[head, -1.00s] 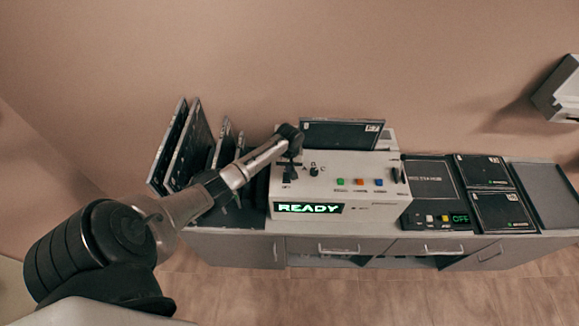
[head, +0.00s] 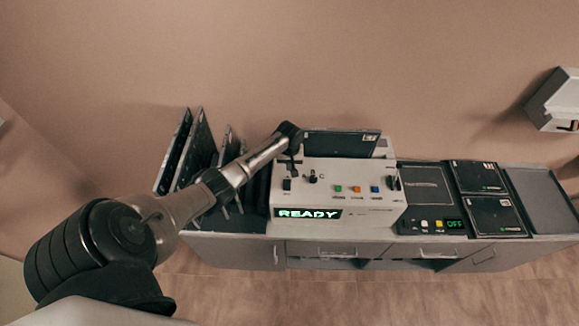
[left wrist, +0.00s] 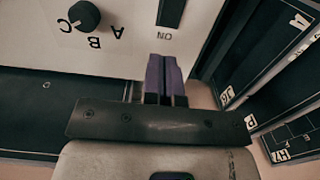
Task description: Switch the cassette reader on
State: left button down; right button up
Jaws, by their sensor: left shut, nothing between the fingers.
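The cassette reader (head: 385,213) is a white box on the counter, its front display (head: 308,213) lit green with READY. A dark switch (head: 287,185) sits at the left of its sloped panel. It also shows in the left wrist view (left wrist: 171,12), beside the upside-down word ON. My left gripper (head: 291,172) is shut and empty, close above the panel beside the switch. In the left wrist view its purple fingertips (left wrist: 165,72) are just short of the switch, seemingly apart from it. My right gripper is not in view.
A knob (left wrist: 84,16) marked A, B, C is beside the switch. A dark cassette (head: 342,144) stands at the reader's back. Upright dark plates (head: 197,150) stand at left. At right is a black panel (head: 410,227) showing OFF, with flat cassettes (head: 497,216) beside it.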

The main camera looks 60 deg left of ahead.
pick_arm(q)
notch_tip(320, 180, up, 9)
jog(key=a, duration=0.1)
jog(key=shift+w+a+f+b, duration=0.15)
jog(key=shift+w+a+b, duration=0.1)
jog(key=shift+w+b, duration=0.2)
dwell(0.5)
